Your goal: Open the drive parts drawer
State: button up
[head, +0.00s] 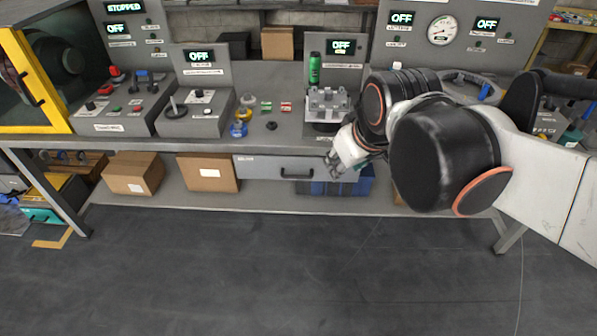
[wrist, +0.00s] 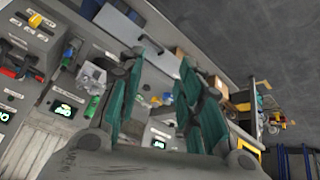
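A grey drawer (head: 262,168) hangs under the workbench, left of my gripper in the head view. Its front looks flush and closed, with a dark bar handle (head: 297,175) on it and a small label too small to read. My gripper (head: 338,163) is in front of the bench's front edge, just right of the drawer handle and apart from it. In the wrist view my gripper (wrist: 160,95) has its two green-padded fingers spread wide with nothing between them. A tilted grey panel (wrist: 118,22), likely the drawer front, shows at the top of that view.
On the workbench (head: 285,95) stand control boxes, a green can (head: 314,69) and a metal fixture (head: 326,101). Cardboard boxes (head: 207,174) and a blue bin (head: 335,184) sit on the lower shelf. The floor (head: 250,270) before the bench is clear.

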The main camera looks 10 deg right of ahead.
jog(key=w+n+g, duration=0.1)
jog(key=w+n, duration=0.2)
jog(key=w, duration=0.7)
jog(key=n+g+p, duration=0.3)
jog(key=n, duration=0.6)
send_over(298, 176)
jog(key=s, duration=0.3)
notch_tip(298, 176, down, 21)
jog(key=shift+h, duration=0.3)
jog(key=w+f+b, duration=0.1)
jog(key=f, duration=0.3)
jog(key=w+f+b, duration=0.1)
jog(key=f+b, duration=0.1)
jog(key=f, duration=0.3)
jog(key=w+f+b, duration=0.1)
jog(key=f+b, duration=0.1)
jog(key=f, duration=0.2)
jog(key=shift+f, duration=0.35)
jog(key=shift+s, duration=0.1)
grip_shut()
